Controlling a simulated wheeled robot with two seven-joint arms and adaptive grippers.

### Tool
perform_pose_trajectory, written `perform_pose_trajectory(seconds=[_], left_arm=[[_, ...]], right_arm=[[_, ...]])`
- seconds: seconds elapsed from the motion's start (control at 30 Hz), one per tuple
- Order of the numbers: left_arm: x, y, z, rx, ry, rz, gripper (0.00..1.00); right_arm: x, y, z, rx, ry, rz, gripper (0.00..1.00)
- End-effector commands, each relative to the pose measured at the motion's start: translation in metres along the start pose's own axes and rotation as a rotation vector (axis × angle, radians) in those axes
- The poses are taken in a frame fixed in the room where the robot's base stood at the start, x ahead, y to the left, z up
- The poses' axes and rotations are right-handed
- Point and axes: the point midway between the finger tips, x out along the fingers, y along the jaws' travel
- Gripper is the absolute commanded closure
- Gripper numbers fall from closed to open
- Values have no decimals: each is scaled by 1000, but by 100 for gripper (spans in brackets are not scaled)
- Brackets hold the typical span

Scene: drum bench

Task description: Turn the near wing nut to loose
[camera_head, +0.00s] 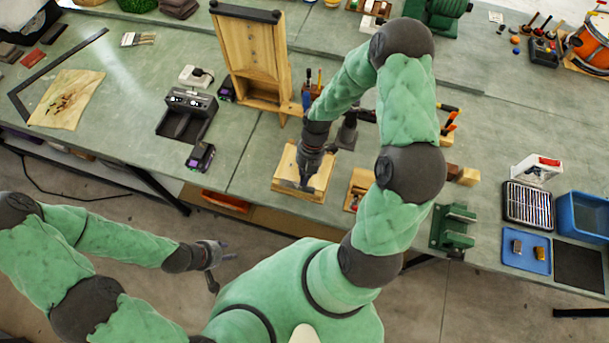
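I cannot make out the near wing nut; it is too small to see or hidden. My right gripper (305,183) points down over a light wooden board (318,188) on the bench, and its fingers cover part of the board. I cannot tell whether these fingers are open or shut, or whether they touch anything. My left gripper (226,268) is open and empty, in front of the bench's near edge and well away from the board.
A tall wooden frame (252,55) stands behind the board. A black charger (187,114) lies to the left, and a small wooden tray (357,187) to the right. A green vise (454,230) and a blue bin (584,213) are further right.

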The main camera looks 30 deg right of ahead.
Motion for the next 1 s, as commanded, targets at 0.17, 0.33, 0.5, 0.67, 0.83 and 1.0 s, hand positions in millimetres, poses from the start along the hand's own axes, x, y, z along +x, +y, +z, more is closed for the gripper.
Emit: perform_pose_trajectory(seconds=[0.17, 0.33, 0.5, 0.67, 0.83, 1.0], left_arm=[[0, 0, 0, 0, 0, 0, 60], [0, 0, 0, 0, 0, 0, 60], [1, 0, 0, 0, 0, 0, 60], [2, -1, 0, 0, 0, 0, 60], [2, -1, 0, 0, 0, 0, 60], [2, -1, 0, 0, 0, 0, 60]], right_arm=[[1, 0, -1, -1, 2, -2, 100], [0, 2, 0, -2, 1, -2, 100], [-1, 9, 3, -3, 1, -2, 100], [-1, 14, 4, -2, 2, -2, 100], [-6, 15, 5, -2, 0, -1, 100], [-29, 16, 6, -2, -3, 1, 100]])
